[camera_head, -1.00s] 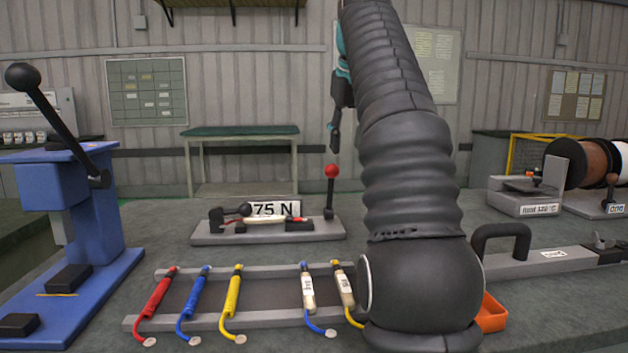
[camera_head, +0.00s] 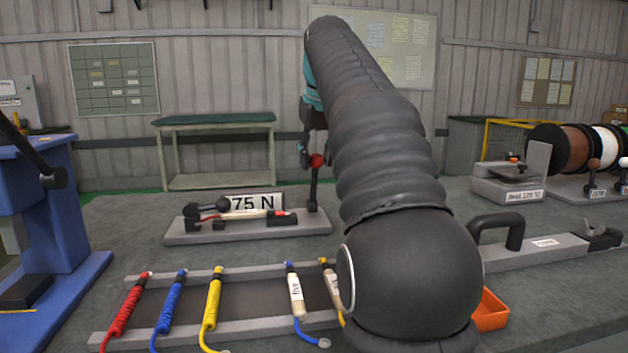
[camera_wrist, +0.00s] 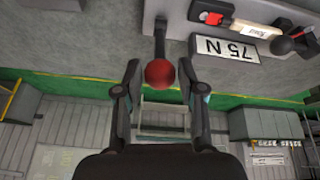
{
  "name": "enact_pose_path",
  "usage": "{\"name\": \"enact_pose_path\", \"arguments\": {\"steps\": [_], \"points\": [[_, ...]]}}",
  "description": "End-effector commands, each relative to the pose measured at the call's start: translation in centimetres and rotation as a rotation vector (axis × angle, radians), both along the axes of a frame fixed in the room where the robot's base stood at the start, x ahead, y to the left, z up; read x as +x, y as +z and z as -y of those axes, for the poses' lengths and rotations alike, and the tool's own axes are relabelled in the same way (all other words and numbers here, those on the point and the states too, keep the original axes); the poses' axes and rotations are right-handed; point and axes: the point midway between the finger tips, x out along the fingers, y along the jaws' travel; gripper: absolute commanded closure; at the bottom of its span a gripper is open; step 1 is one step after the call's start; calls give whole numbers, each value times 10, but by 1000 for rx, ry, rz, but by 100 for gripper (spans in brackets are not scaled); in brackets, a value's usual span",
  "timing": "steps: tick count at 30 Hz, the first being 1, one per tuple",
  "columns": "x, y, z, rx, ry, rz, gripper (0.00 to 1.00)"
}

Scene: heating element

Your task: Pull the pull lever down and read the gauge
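The pull lever is a dark upright rod with a red ball knob (camera_head: 317,160), standing at the right end of a grey pull-test fixture (camera_head: 190,238). A white plate reading "75 N" (camera_head: 250,203) stands on the fixture; it shows upside down in the wrist view (camera_wrist: 224,47). A pale element with a red end (camera_wrist: 250,27) lies along the fixture. My gripper (camera_wrist: 160,82) is open, with the red knob (camera_wrist: 160,73) between its two fingers and a gap on each side. In the head view my arm partly hides the gripper beside the knob.
A rack (camera_head: 225,329) with red, blue and yellow coiled leads and pale labelled elements lies in front of the fixture. A blue press (camera_head: 50,230) stands at left. An orange tray (camera_head: 491,312), a handled grey tool (camera_head: 560,246) and wire spools (camera_head: 575,150) are at right.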

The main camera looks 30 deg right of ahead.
Motion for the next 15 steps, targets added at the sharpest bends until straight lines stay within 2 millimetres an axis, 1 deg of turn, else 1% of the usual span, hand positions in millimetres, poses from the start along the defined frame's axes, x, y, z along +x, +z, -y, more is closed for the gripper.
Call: {"name": "enact_pose_path", "arguments": {"steps": [3,7,10,15], "points": [[7,-20,2,1,0,-3,61],[14,-38,4,1,0,-3,61],[19,-48,5,0,0,-2,61],[23,-56,6,0,0,-1,61]]}}
